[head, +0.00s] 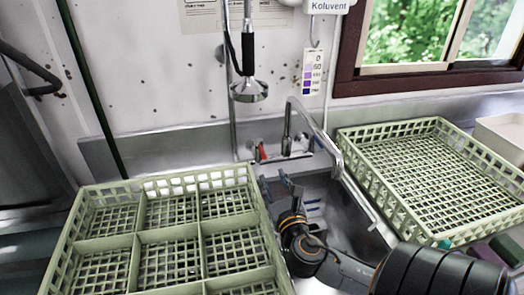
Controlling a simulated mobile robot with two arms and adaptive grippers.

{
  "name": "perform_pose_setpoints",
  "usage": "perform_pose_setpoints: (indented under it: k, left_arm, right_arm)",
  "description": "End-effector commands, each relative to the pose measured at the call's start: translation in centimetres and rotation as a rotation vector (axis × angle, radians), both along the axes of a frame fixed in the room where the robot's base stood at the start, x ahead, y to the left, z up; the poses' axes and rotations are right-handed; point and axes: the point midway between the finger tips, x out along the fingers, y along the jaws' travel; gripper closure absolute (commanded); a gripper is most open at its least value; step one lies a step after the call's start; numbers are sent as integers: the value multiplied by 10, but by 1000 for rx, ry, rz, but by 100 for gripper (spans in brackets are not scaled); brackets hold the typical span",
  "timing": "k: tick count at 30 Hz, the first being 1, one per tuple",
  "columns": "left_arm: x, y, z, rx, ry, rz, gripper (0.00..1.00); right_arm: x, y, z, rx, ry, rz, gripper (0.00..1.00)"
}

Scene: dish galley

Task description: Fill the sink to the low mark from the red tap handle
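The red tap handle (262,152) is on the back wall, left of the curved steel spout (318,132). The sink (345,212) lies below, partly hidden by my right arm and the left rack. Short blue lines (312,206) show on the sink's inner wall; which one is the low mark I cannot tell. No water stream shows at the spout, and the water level cannot be made out. My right gripper (276,183) is over the sink, below and slightly right of the red handle, apart from it. Its dark fingers look spread and empty. My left gripper is out of view.
A green compartment rack (137,245) stands left of the sink, close to my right gripper. A green open rack (436,238) stands right. A spray head (248,90) hangs above the taps. A pale bin (500,135) is at far right.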

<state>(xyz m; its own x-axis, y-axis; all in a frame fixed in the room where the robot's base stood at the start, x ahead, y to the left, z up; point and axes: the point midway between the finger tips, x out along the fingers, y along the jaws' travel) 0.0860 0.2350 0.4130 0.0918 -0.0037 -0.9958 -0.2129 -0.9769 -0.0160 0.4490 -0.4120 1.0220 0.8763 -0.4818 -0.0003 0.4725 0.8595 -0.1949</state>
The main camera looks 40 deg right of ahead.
Motion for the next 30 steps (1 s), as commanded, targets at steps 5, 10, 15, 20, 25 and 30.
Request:
perform_pose_setpoints:
  k: [5, 10, 15, 20, 25, 30]
  left_arm:
    - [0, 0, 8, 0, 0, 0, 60]
    - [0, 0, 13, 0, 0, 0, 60]
    - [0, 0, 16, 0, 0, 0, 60]
    - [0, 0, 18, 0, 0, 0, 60]
    - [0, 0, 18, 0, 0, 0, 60]
    - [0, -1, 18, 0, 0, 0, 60]
  right_arm:
    - [33, -19, 4, -3, -3, -2, 64]
    - [65, -36, 4, -2, -3, -3, 64]
    - [89, -50, 3, -1, -2, -3, 64]
    - [102, -57, 2, -1, -1, -1, 64]
    - [106, -59, 1, 0, 0, 0, 64]
    - [106, -59, 1, 0, 0, 0, 64]
